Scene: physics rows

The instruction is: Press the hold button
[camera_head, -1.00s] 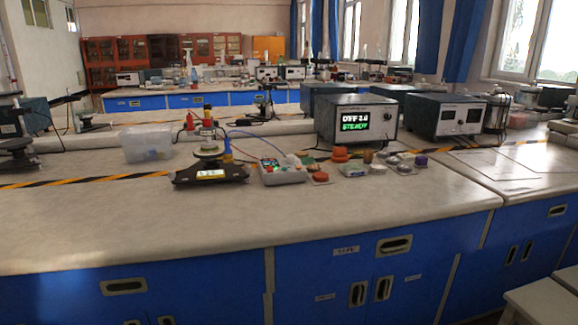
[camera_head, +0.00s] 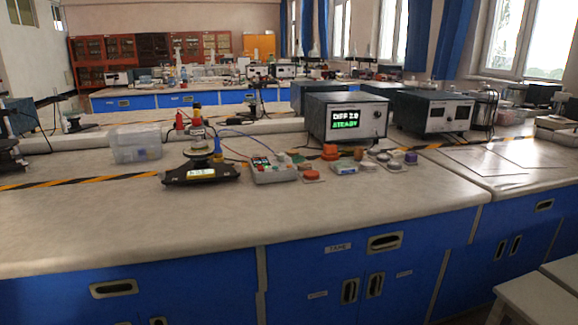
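A small grey control box (camera_head: 272,171) with a lit display sits on the bench top, and small coloured buttons or caps lie beside it. A red-orange button-like piece (camera_head: 311,175) is on a light base just right of the box. I cannot read which of these is the hold button. A dark scale (camera_head: 201,173) with a lit yellow readout stands left of the box and carries a round pan with items. A monitor box (camera_head: 346,118) behind shows "DIFF" with a number and "STEADY" in green. Neither of my grippers is in view.
The bench top (camera_head: 130,220) is clear in front of the devices. A clear plastic bin (camera_head: 135,146) stands left of the scale. Several small pieces and a grey instrument (camera_head: 432,111) are at the right. A stool (camera_head: 535,298) is at lower right. Yellow-black tape crosses the bench.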

